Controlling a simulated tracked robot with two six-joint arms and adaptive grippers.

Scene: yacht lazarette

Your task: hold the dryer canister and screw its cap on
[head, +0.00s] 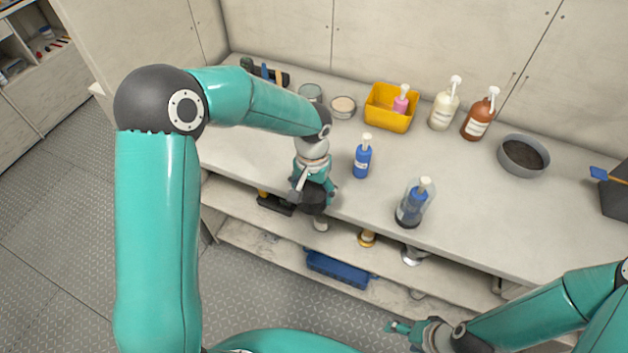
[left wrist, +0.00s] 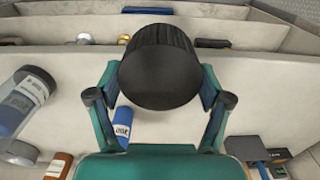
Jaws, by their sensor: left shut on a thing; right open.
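My left gripper (head: 313,197) is shut on a black round ribbed cap (left wrist: 160,68), held at the front edge of the counter. In the left wrist view the cap sits between the two fingers of my left gripper (left wrist: 160,97), its smooth round face toward the camera. A clear, dark-based container (head: 409,212), which looks like the dryer canister, stands upright on the counter to the right. Blue shows in or behind it, with a white pump top above. My right gripper (head: 400,328) is open and empty, low in front of the counter, away from the canister.
A blue pump bottle (head: 362,160) stands between the left gripper and the canister. A yellow bin (head: 376,118), cream bottle (head: 442,112), brown bottle (head: 478,122) and grey bowl (head: 524,152) stand behind. The shelf below holds a blue tray (head: 338,269). The counter's right front is clear.

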